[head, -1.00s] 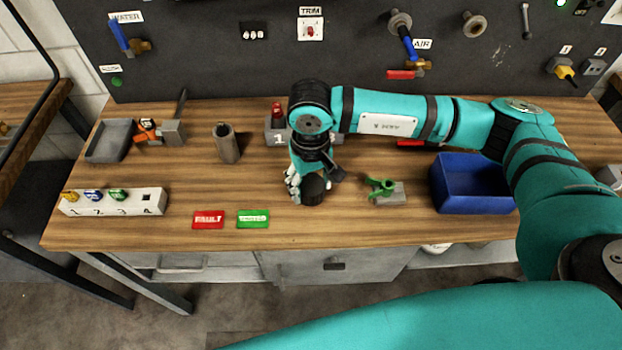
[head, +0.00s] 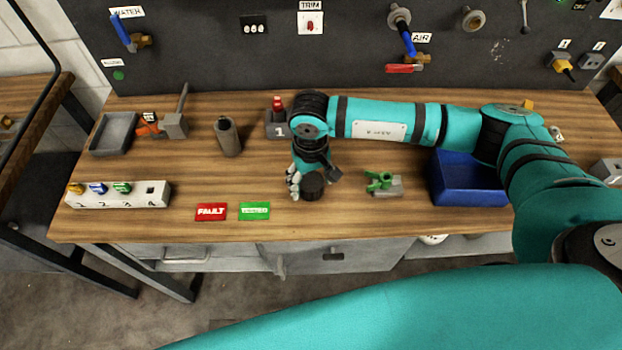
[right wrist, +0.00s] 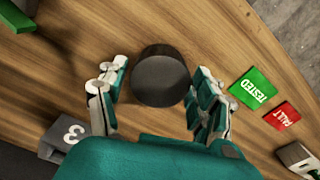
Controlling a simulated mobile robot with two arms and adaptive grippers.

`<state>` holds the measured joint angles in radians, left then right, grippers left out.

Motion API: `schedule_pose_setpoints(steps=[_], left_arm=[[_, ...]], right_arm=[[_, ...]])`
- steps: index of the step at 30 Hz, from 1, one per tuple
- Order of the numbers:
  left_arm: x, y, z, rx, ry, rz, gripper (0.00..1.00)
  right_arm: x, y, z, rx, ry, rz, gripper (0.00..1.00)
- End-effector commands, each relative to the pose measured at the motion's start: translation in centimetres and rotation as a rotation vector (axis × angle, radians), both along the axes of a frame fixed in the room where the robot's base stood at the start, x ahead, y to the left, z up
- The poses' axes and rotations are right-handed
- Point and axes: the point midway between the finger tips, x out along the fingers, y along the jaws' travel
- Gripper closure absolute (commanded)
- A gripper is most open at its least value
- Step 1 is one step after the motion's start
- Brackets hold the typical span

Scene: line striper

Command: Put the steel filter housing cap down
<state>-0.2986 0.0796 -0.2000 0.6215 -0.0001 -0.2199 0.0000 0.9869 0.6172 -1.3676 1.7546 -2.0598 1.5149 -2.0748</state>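The steel filter housing cap (head: 313,186) is a short dark round cylinder. It appears to sit flat on the wooden bench, right of the green TESTED card. In the right wrist view the cap (right wrist: 161,80) lies between the fingers of my right gripper (right wrist: 160,88), with a narrow gap visible on the left and the right finger close to its edge. In the head view my right gripper (head: 304,180) is over the cap and partly hides its far side. The fingers look spread, not clamped. My left gripper is in neither view.
A grey upright cylinder (head: 228,138) stands to the left. A red FAULT card (head: 211,212) and the green TESTED card (head: 254,211) lie near the front edge. A green clamp piece (head: 380,183) and a blue bin (head: 468,185) are to the right. Bench space before the cap is clear.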

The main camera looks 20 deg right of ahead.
Motion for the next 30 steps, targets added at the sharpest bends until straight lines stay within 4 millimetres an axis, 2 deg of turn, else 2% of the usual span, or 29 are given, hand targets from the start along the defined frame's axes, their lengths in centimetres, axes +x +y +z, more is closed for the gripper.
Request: schedule_pose_setpoints(steps=[9,13,14,17,24,30], left_arm=[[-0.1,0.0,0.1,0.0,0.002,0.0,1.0],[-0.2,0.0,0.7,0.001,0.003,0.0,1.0],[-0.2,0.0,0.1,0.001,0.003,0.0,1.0],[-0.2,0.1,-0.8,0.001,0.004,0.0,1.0],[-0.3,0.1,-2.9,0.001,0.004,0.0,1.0],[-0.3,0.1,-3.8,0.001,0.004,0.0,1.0]], right_arm=[[0.0,0.0,0.1,0.0,0.0,0.0,0.22],[0.0,0.0,0.6,0.0,0.0,0.0,0.22],[0.1,0.0,0.7,0.001,-0.003,0.0,0.22],[0.2,0.0,2.1,0.001,-0.006,0.001,0.22],[0.2,0.1,7.4,0.001,-0.008,0.002,0.22],[0.1,0.1,10.8,0.002,-0.005,0.001,0.22]])
